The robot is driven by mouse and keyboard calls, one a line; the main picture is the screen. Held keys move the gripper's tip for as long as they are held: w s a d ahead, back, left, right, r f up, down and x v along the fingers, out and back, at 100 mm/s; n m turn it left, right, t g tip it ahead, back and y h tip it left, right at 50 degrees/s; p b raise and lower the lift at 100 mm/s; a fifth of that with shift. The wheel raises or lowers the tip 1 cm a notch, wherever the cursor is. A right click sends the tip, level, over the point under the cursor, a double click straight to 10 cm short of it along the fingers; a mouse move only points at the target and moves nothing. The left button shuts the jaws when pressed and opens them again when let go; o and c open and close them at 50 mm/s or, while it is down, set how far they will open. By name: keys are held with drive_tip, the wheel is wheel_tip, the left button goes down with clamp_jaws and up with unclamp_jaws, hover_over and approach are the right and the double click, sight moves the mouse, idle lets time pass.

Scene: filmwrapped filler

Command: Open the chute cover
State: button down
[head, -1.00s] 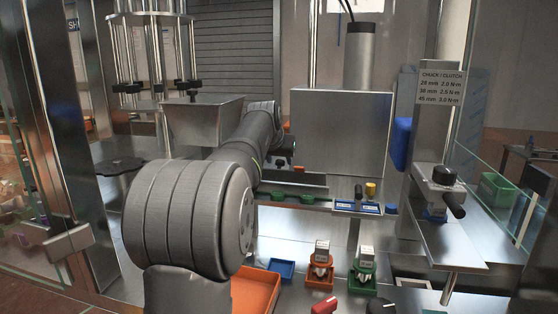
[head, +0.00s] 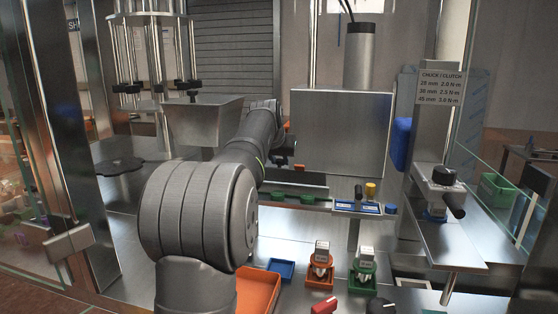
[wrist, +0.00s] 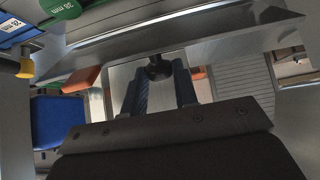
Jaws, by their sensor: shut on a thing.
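My gripper (wrist: 160,92) shows in the wrist view, with its two blue-grey fingers closed around a small dark knob (wrist: 158,68). The knob sits by a bare metal plate (wrist: 185,38) that crosses the upper part of that view. I cannot tell for sure which part is the chute cover. In the head view, a square steel panel (head: 342,132) stands upright right of my arm. My gripper (head: 284,158) is mostly hidden there behind my own arm, near the panel's lower left.
A steel hopper (head: 203,122) stands left of my arm. A blue strip with a yellow knob (head: 370,190) lies below the panel. Orange (head: 320,273) and green (head: 363,267) holders and an orange tray (head: 257,290) are in front. A chuck stand (head: 440,190) is at right.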

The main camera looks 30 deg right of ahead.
drive_tip(key=shift+w+d+r+g+y, duration=0.25)
drive_tip(key=shift+w+d+g+y, duration=0.3)
drive_tip(key=shift+w+d, duration=0.05)
drive_tip(key=shift+w+d+r+g+y, duration=0.25)
drive_tip(key=shift+w+d+g+y, duration=0.3)
drive_tip(key=shift+w+d, duration=0.15)
drive_tip(key=shift+g+y, duration=0.3)
drive_tip(key=c, duration=1.2)
unclamp_jaws()
drive_tip(key=shift+v, duration=1.5)
drive_tip(key=shift+s+a+f, duration=0.1)
drive_tip(key=shift+s+a, duration=4.2)
